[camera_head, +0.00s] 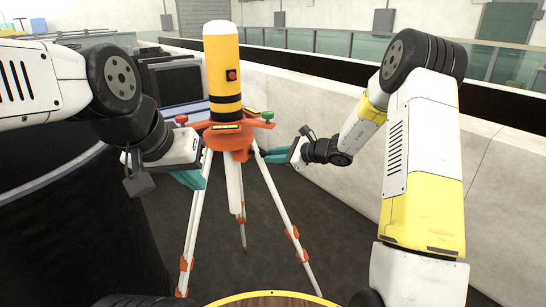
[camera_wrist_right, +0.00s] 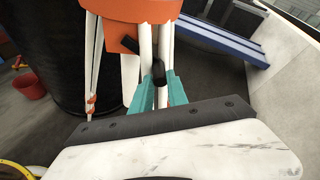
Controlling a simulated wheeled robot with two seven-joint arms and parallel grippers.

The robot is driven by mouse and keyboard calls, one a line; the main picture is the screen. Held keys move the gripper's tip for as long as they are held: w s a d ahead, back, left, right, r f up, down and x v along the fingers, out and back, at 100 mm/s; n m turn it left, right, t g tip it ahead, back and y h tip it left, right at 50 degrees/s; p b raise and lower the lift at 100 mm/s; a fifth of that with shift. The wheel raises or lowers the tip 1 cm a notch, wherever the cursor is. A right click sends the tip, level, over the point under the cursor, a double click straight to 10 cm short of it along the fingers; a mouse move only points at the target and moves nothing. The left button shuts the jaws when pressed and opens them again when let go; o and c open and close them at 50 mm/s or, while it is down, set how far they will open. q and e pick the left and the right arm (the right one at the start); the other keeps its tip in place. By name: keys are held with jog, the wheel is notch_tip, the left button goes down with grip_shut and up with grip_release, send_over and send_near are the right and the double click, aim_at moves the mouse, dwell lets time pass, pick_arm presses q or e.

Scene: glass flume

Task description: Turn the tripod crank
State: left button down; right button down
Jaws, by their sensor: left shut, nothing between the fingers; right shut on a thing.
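The tripod (camera_head: 230,141) stands upright with an orange head and white legs with orange clamps. A yellow cylindrical instrument (camera_head: 222,65) with a black band sits on top. My right gripper (camera_head: 268,156) is at the right side of the tripod head. In the right wrist view, the teal fingers of my right gripper (camera_wrist_right: 159,88) are closed around the black crank handle (camera_wrist_right: 158,72), just below the orange head (camera_wrist_right: 128,9). In the head view the crank is hidden. My left gripper (camera_head: 201,172) is shut and empty, just left of the tripod under the head.
A pale low wall (camera_head: 320,110) runs behind the tripod. A large dark cylinder (camera_head: 60,230) fills the lower left. The right wrist view shows a red bucket (camera_wrist_right: 30,86) at left and a blue rail (camera_wrist_right: 222,40) at upper right. Dark floor around the tripod legs is clear.

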jog(key=shift+w+d+r+n+t+h, duration=0.15)
jog(key=shift+r+n+t, duration=0.5)
jog(key=shift+n, duration=0.35)
jog(key=shift+w+r+n+t+h, duration=0.15)
jog(key=shift+r+n+t, duration=0.5)
jog(key=shift+n, duration=0.35)
jog(key=shift+s, duration=0.1)
jog(key=c, duration=1.3)
grip_release()
jog(key=v, duration=0.7)
jog(key=shift+s+d, duration=0.25)
jog(key=shift+d, duration=0.05)
